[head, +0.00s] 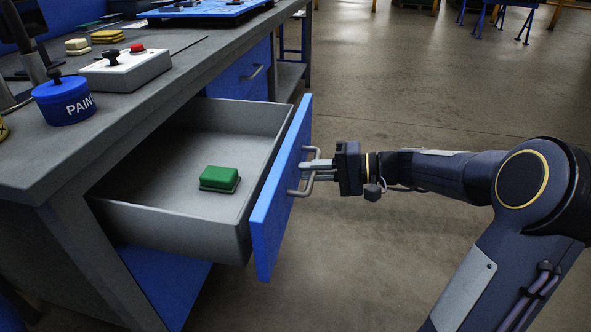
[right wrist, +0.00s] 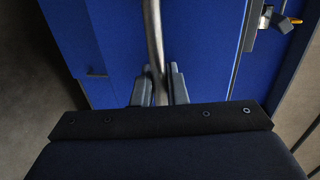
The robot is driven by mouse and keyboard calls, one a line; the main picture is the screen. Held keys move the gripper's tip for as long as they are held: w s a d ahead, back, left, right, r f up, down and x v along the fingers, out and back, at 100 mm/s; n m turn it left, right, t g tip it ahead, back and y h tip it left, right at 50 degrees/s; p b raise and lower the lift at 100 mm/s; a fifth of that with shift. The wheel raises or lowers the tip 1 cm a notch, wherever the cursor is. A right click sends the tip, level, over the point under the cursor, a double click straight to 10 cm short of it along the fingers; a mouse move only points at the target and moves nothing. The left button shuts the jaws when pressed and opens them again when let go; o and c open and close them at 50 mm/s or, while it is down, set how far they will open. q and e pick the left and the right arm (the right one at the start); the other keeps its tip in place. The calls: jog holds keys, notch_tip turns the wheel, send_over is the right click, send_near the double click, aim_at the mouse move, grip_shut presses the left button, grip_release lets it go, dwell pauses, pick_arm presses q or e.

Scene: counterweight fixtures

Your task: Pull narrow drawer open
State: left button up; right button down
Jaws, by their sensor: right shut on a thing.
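The narrow drawer stands well out from the workbench in the head view, with its blue front (head: 282,190) facing right and its grey tray (head: 150,222) showing. A green block (head: 220,178) lies inside it. The metal handle (head: 307,180) is on the blue front. My right gripper (head: 318,165) is shut on the handle, coming from the right. In the right wrist view the handle bar (right wrist: 154,40) runs down between the two fingers of the right gripper (right wrist: 160,88). My left gripper is not in view.
The grey bench top (head: 130,112) holds a blue paint pot (head: 65,103) and a control box (head: 126,70) with a red button. Another blue drawer (head: 241,76) behind is shut. The floor (head: 400,95) right of the drawer is clear around my arm.

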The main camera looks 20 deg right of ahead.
jog(key=shift+s+d, duration=0.2)
jog(key=shift+d, duration=0.05)
jog(key=c, duration=1.6)
grip_release()
jog(key=shift+o, duration=0.2)
jog(key=p+v, duration=0.2)
jog(key=v, duration=0.5)
jog(key=shift+s+d, duration=0.2)
jog(key=shift+d, duration=0.2)
